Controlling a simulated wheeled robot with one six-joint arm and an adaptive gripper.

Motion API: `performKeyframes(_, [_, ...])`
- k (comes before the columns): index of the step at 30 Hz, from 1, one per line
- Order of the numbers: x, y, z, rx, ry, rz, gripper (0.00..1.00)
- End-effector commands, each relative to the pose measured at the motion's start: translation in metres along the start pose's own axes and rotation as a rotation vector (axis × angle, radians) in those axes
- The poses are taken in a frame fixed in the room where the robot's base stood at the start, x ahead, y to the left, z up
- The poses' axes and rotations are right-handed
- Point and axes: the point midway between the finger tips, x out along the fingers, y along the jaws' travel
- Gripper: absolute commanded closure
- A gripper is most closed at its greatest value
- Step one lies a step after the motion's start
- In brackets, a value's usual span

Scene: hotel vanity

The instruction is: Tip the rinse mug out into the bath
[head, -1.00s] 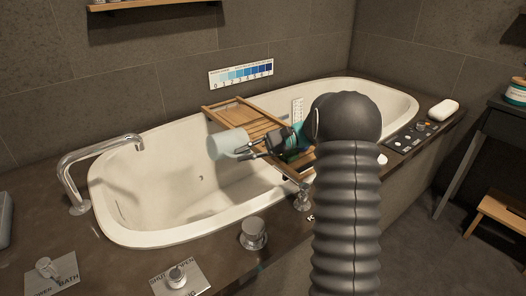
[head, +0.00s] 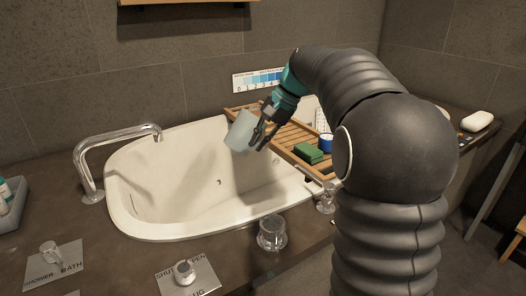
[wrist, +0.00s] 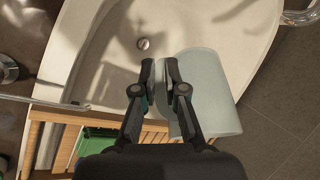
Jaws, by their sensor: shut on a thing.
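The pale blue-grey rinse mug (head: 240,132) is held over the bath, tilted, to the left of the wooden bath tray. My gripper (head: 261,137) is shut on the mug at its right side. In the wrist view the mug (wrist: 212,95) lies to the right of my gripper's fingertips (wrist: 160,68). The bath (head: 165,205) is a white oval tub, and its inside shows below the mug. A round drain (wrist: 143,44) shows in the wrist view. I cannot see the inside of the mug or any water.
The wooden tray (head: 285,137) spans the bath and carries a green sponge (head: 308,153) and a blue-and-white item (head: 326,143). A chrome spout (head: 112,137) arches over the left end. A clear glass (head: 272,233) stands on the front ledge.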

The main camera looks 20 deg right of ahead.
Motion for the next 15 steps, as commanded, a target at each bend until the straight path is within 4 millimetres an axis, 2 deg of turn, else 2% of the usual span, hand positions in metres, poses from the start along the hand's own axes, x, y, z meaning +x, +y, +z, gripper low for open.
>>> performKeyframes(3, [0.007, -0.001, 0.004, -0.04, 0.083, 0.068, 1.0])
performKeyframes(6, [-0.003, -0.004, 0.002, -0.069, 0.161, 0.137, 1.0])
performKeyframes(15, [-0.009, 0.001, -0.006, -0.154, 0.37, 0.322, 1.0])
